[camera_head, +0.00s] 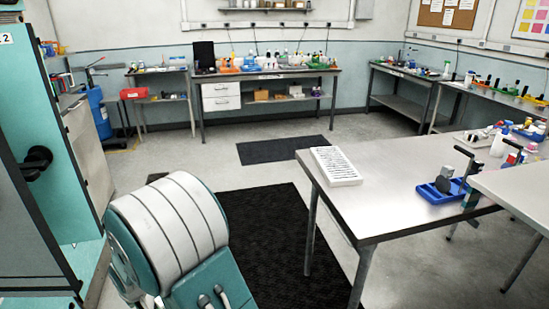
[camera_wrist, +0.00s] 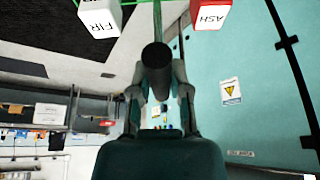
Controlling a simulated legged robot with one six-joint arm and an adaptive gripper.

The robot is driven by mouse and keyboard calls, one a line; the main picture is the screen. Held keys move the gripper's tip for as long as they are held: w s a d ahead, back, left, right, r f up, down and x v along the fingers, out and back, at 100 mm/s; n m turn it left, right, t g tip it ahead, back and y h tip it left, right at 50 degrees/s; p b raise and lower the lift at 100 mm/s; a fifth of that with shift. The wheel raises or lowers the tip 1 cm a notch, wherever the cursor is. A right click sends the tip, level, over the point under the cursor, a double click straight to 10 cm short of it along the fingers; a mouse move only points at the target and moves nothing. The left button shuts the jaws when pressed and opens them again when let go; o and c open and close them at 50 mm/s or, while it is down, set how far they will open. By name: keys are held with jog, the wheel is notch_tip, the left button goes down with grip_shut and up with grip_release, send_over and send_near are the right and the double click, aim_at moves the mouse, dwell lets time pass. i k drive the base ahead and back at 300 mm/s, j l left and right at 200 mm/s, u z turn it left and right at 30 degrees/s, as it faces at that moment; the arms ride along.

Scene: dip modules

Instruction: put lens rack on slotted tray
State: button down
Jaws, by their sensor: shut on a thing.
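In the wrist view my gripper (camera_wrist: 157,75) is shut on the dark round handle (camera_wrist: 156,56) of the lens rack. Thin green bars, a white block marked FIR (camera_wrist: 99,20) and a red block marked ASH (camera_wrist: 209,14) show at the top; most of the rack is cut off. My gripper is out of the head view.
A blue tray (camera_head: 437,193) with a dark upright item stands right of the white tray. Bottles and small items crowd the table's far right. A teal cabinet (camera_head: 30,180) stands at the left. Dark mats (camera_head: 270,240) cover the floor beside the table. The table's front middle is clear.

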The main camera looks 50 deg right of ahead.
aim_at(335, 161)
jog(key=i+l+z, duration=0.25)
jog(key=z, duration=0.2)
jog(key=i+l+z, duration=0.1)
jog(key=i+z, duration=0.8)
jog(key=i+j+z, duration=0.2)
jog(key=i+z, duration=0.15)
jog(key=i+j+z, duration=0.15)
jog(key=j+z, duration=0.75)
jog(key=i+l, duration=0.05)
